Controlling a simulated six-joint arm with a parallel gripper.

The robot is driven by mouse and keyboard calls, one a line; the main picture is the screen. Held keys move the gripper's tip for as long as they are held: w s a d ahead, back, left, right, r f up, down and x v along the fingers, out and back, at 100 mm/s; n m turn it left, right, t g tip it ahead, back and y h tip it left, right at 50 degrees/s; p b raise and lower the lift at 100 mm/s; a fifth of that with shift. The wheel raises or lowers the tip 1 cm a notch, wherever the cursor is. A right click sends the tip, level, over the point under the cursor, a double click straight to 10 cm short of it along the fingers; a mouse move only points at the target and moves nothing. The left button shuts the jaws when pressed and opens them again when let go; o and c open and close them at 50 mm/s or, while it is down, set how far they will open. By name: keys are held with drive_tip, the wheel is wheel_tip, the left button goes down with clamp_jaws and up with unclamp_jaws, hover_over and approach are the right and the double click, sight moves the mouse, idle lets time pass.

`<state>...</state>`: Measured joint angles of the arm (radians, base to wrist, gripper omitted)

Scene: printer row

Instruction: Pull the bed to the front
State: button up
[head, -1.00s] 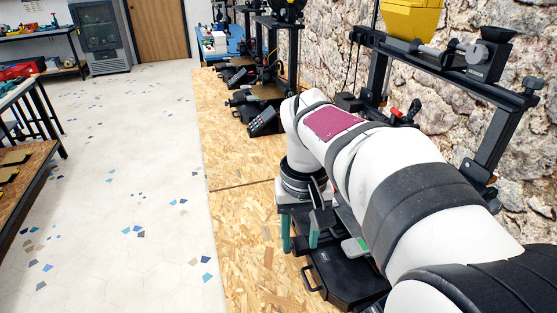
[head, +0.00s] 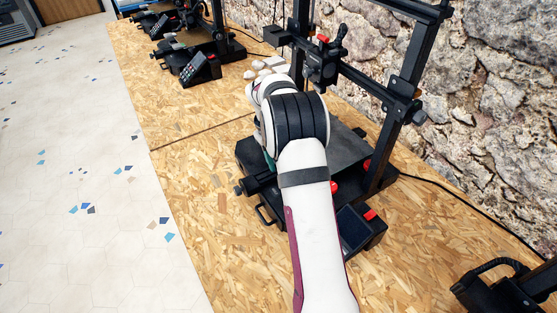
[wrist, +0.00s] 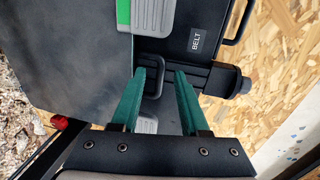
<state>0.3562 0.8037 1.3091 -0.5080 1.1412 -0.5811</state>
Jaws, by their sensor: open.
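The printer in the middle of the head view has a dark, flat bed (head: 347,150), partly covered by my arm. In the wrist view the bed (wrist: 65,60) is the large dark plate on the left. A small black loop-shaped handle (wrist: 159,86) shows near the bed's edge, between the fingertips as seen from the wrist. My gripper (wrist: 160,72) is open, with one green finger on each side of the handle. I cannot tell whether either finger touches it. In the head view, my arm hides nearly all of the gripper.
A black base part marked BELT (wrist: 212,35) lies beside the handle. The printer's upright frame (head: 390,130) stands behind the bed. A control box with a screen (head: 360,232) sits at its front right. Another printer (head: 195,45) stands farther back. The wooden bench (head: 205,195) is clear at left.

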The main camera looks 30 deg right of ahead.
drive_tip(key=shift+f, duration=0.5)
drive_tip(key=shift+c, duration=0.3)
clamp_jaws()
drive_tip(key=shift+r, duration=0.1)
idle(0.7)
